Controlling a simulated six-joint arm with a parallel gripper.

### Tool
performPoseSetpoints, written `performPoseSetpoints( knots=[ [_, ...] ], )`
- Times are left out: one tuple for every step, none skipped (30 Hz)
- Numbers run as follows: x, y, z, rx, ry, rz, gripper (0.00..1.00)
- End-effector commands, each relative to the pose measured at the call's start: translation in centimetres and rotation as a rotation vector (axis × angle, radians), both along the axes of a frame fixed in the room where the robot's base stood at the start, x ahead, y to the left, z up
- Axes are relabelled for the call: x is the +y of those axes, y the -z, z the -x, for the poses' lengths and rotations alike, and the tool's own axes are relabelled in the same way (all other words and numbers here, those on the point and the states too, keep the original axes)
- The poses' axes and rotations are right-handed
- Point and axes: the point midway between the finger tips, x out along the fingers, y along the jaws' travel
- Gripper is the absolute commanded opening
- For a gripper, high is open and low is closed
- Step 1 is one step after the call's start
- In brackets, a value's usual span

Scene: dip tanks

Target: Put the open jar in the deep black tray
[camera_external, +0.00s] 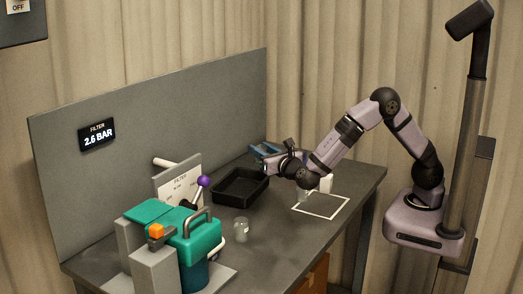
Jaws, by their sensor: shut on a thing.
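A deep black tray (240,199) stands on the grey table near the back panel; what I see of its inside looks empty. My gripper (272,165) is at the tray's right rear side, pointing left. A small clear glass jar (241,229) stands upright on the table in front of the tray. A pale glassy thing (302,195) shows just below my wrist, partly hidden. I cannot tell whether either is open.
A teal machine (197,238) with a handle and a purple-knobbed lever (203,181) stands at front left.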

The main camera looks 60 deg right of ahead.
Motion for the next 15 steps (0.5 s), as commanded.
performPoseSetpoints(
  knots=[
    [0.0, -0.9, 0.0, -0.003, 0.000, -0.004, 0.04],
    [0.0, -1.3, 0.0, -0.003, -0.001, -0.004, 0.04],
    [0.0, -1.8, 0.0, -0.002, -0.001, -0.004, 0.04],
    [0.0, -2.2, 0.0, -0.001, 0.000, -0.003, 0.04],
    [0.0, -2.5, 0.0, -0.002, 0.000, -0.004, 0.04],
    [0.0, -2.9, 0.0, -0.001, 0.000, -0.003, 0.04],
    [0.0, -3.1, 0.0, -0.001, 0.000, -0.002, 0.04],
    [0.0, -3.3, 0.0, -0.001, 0.000, -0.002, 0.04],
    [0.0, -3.5, 0.0, -0.001, 0.000, -0.002, 0.04],
    [0.0, -3.7, 0.0, 0.000, 0.000, -0.001, 0.04],
    [0.0, -3.8, 0.0, 0.000, 0.000, -0.001, 0.04],
    [0.0, -3.8, 0.0, 0.000, 0.000, 0.000, 0.04],
    [0.0, -3.7, 0.0, 0.000, 0.000, 0.000, 0.04],
    [0.1, -3.6, -0.1, 0.000, 0.000, 0.000, 0.04],
    [0.2, -3.4, -0.2, 0.000, 0.000, 0.000, 0.04]
  ],
)
